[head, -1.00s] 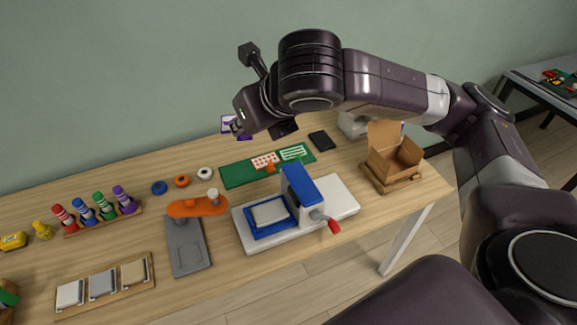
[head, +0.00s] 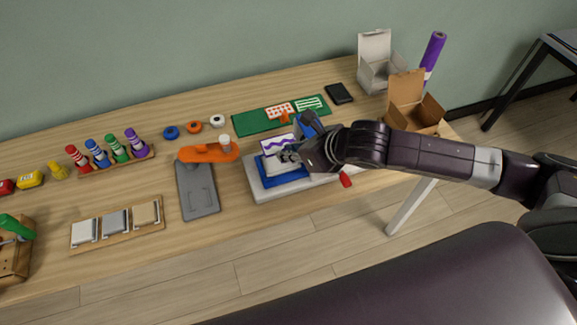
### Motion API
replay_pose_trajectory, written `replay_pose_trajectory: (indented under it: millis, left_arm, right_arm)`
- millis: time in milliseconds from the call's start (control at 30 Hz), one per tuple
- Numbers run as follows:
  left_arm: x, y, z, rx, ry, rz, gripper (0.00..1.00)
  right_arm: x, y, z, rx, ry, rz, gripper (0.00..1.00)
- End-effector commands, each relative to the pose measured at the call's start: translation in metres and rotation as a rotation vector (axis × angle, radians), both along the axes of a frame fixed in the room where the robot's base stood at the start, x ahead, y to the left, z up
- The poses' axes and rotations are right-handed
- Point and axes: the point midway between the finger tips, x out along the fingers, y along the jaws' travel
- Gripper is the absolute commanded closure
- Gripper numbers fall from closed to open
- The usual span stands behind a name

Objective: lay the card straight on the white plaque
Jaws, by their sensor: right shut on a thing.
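The card (head: 276,144), white with a purple wavy stripe, is in my right gripper (head: 291,153). The gripper is shut on the card's right side. The card is over the far part of the blue tray (head: 281,180) of the press and looks tilted up. I cannot tell whether it touches anything below. The white plaque in the tray is mostly hidden behind the card and gripper. My left gripper is not in view.
The press base (head: 263,197) is white, with a red-knobbed handle (head: 346,180). A grey-and-orange tool (head: 198,190) stands to its left. A green mat (head: 255,122) lies behind. Open boxes (head: 404,118) stand at the right. The front table edge near the press is clear.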

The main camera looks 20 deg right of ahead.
Motion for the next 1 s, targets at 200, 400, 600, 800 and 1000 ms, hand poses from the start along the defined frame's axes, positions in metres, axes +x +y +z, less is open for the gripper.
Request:
replay_pose_trajectory:
  millis: [200, 400, 600, 800, 1000]
  left_arm:
    - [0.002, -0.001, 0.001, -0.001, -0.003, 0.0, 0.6]
    - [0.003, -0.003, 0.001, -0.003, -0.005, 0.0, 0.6]
    - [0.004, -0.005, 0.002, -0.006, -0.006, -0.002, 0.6]
    - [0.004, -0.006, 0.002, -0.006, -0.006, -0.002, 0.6]
    - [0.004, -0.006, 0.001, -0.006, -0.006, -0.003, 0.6]
  right_arm:
    - [0.0, 0.0, -0.026, 0.001, -0.001, -0.001, 1.0]
    - [-0.001, 0.001, -0.046, 0.002, 0.003, 0.0, 1.0]
    - [0.0, 0.001, -0.07, 0.001, 0.001, 0.0, 1.0]
    - [0.0, 0.0, -0.07, 0.0, -0.001, 0.001, 1.0]
    - [0.0, 0.0, -0.072, 0.0, -0.001, 0.0, 0.79]
